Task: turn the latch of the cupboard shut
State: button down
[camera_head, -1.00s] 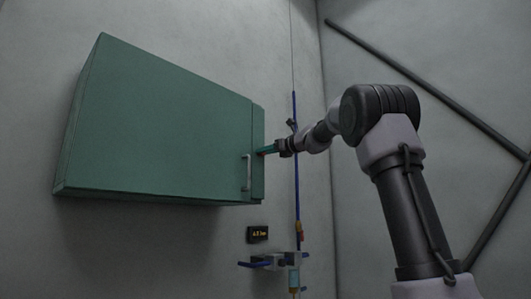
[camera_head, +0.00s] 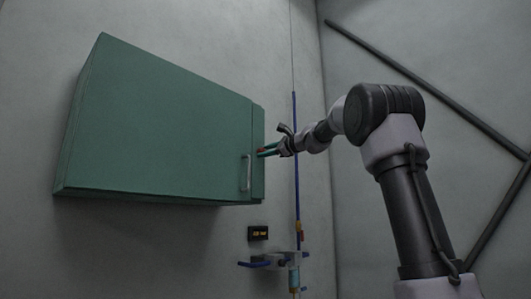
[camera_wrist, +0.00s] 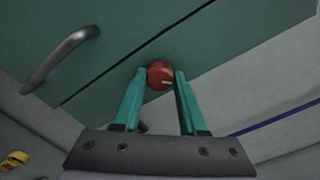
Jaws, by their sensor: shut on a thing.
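The green cupboard (camera_head: 160,120) hangs on the wall, its door closed as far as I can see. Its latch (camera_wrist: 159,75) is a round red knob with a small pale mark, near the door's right edge.
A small lit display (camera_head: 258,233) and a bracket with blue parts (camera_head: 262,263) are on the wall below the cupboard. A thin blue vertical pipe (camera_head: 297,190) runs behind my gripper. Dark diagonal bars cross the right wall.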

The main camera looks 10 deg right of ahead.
jog(key=shift+f+n, duration=0.1)
jog(key=shift+n, duration=3.6)
jog(key=shift+c, duration=2.2)
grip_release()
jog(key=shift+s, duration=0.1)
jog(key=v, duration=1)
jog(key=shift+s+d, duration=0.25)
